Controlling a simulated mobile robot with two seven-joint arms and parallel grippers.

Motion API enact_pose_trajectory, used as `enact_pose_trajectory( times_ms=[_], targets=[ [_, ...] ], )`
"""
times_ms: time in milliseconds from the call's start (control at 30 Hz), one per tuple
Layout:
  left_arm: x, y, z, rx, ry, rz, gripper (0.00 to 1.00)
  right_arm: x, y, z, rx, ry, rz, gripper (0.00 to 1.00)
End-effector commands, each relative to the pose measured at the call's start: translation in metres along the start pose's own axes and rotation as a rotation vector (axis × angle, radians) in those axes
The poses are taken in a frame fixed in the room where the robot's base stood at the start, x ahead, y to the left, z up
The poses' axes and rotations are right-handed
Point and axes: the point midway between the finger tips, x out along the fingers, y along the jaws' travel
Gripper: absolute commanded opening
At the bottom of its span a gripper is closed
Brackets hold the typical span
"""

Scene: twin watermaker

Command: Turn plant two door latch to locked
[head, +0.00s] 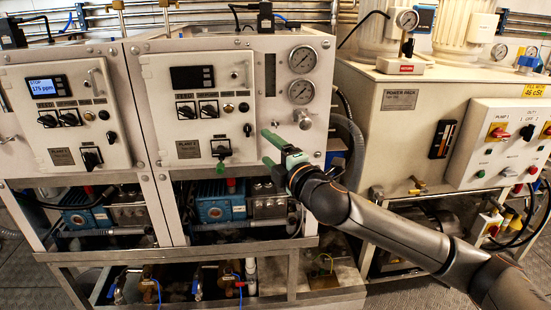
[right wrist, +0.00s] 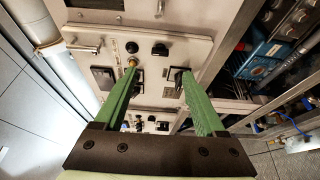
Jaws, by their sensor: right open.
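The plant two door (head: 160,105) is the white panel in the middle of the head view, and it looks closed. Its latch appears to be the small black knob (head: 247,130) at the door's lower right edge. It also shows in the right wrist view as a black latch knob (right wrist: 160,48). Its turned position is too small to read. My right gripper (head: 266,147) is open and empty, to the right of the latch and slightly lower. In the right wrist view its green fingers (right wrist: 160,75) stand apart, with the latch beyond and between the tips. My left gripper is not in view.
A black isolator handle (head: 221,148) sits just left of and below the latch. A door handle (head: 247,72) is above it. Two gauges (head: 301,75) and a round knob (head: 304,118) are to the right. The power pack cabinet (head: 400,130) stands further right.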

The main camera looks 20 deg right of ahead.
Motion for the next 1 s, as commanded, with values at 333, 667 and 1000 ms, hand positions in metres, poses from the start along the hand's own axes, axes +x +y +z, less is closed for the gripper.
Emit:
enact_pose_trajectory(
  times_ms=[333,667,1000],
  targets=[
    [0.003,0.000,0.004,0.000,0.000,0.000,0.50,-0.026,0.000,0.000,0.000,-0.001,-0.001,0.72],
    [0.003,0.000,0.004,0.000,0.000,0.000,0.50,-0.026,0.000,0.000,0.000,-0.001,0.000,0.72],
    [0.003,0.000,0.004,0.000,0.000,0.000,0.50,-0.029,-0.047,-0.020,0.124,0.041,-0.078,0.72]
  ],
)
